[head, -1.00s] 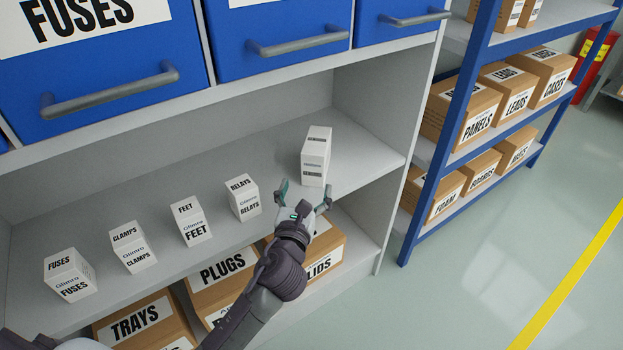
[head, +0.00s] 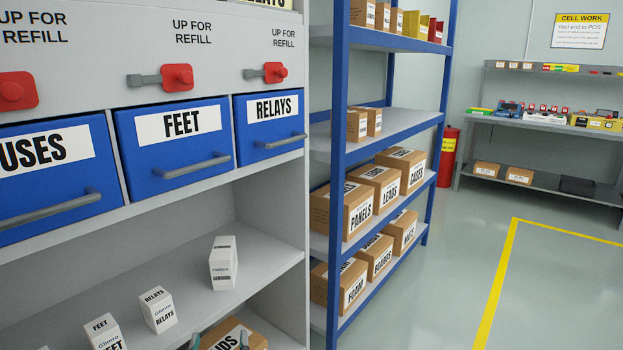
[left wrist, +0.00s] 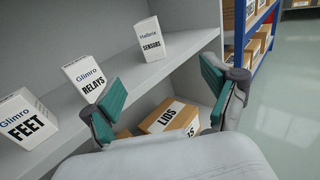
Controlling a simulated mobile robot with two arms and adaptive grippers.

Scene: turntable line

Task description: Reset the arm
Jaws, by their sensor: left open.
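My left gripper (head: 218,342) shows only by its fingertips at the bottom edge of the head view. In the left wrist view my left gripper (left wrist: 163,86) is open, with nothing between its teal-padded fingers. A white SENSORS box (head: 223,263) stands upright on the grey shelf (head: 190,290), apart from the gripper. It also shows in the wrist view (left wrist: 150,40), beyond the fingers. A white RELAYS box (head: 158,310) and FEET box (head: 104,332) stand to its left. The RELAYS box (left wrist: 88,79) is near the left finger in the wrist picture. My right gripper is out of view.
Blue drawers (head: 175,145) with grey handles are above the shelf. A cardboard LIDS box (left wrist: 168,115) is below it. A blue rack (head: 337,170) with cartons stands to the right. The floor (head: 440,270) beyond is clear, with yellow lines.

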